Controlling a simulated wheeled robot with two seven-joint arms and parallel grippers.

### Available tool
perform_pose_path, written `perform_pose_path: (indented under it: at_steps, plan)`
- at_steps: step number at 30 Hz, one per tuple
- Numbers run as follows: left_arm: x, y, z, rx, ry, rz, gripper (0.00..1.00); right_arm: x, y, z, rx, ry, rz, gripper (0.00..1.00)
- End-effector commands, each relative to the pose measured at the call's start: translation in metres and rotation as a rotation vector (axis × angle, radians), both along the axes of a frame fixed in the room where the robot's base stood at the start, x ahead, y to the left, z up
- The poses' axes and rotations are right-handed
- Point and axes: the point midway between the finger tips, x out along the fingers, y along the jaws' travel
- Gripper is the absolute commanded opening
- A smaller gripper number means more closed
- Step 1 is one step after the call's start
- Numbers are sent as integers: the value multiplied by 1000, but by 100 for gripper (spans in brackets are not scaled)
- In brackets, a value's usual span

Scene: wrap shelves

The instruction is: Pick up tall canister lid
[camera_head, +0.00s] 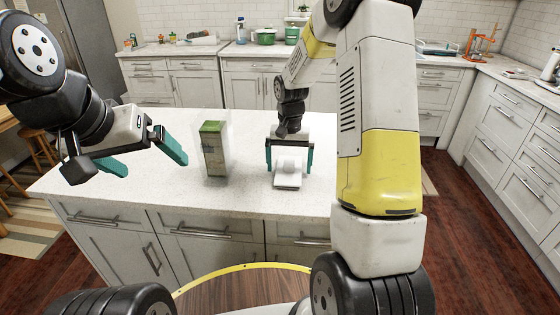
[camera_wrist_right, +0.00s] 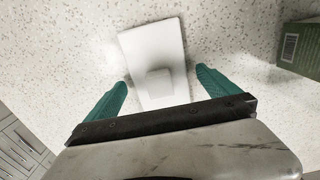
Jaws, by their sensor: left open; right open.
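The white canister lid (camera_head: 290,180) lies on the island counter, with a small raised block on its top. In the right wrist view the lid (camera_wrist_right: 150,45) is a pale rectangle in front of my fingers. My right gripper (camera_head: 289,168) is open above the lid, its teal fingers on either side of it; in the wrist view (camera_wrist_right: 161,80) nothing is held between them. I cannot tell whether the fingers touch the lid. A clear tall canister appears to surround a green-topped box (camera_head: 213,150) left of the lid. My left gripper (camera_head: 153,166) is open and empty at the counter's left.
The speckled white island counter (camera_head: 250,195) is otherwise clear. The box (camera_wrist_right: 301,50) shows at the right of the wrist view. Green pots (camera_head: 264,36) and other kitchenware stand on the far counters.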

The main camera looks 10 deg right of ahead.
Motion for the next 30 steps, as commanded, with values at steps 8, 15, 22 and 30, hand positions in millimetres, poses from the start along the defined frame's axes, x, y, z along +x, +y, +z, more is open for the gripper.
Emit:
perform_pose_path:
  at_steps: [8,15,22,30]
  plan:
    - [0,0,0,0,0,0,96,0,0,0,0,0,0,80]
    - [0,0,0,0,0,0,96,0,0,0,0,-1,0,33]
    - [0,0,0,0,0,0,96,0,0,1,0,-1,0,31]
    - [0,0,0,0,0,0,96,1,0,18,0,-5,0,31]
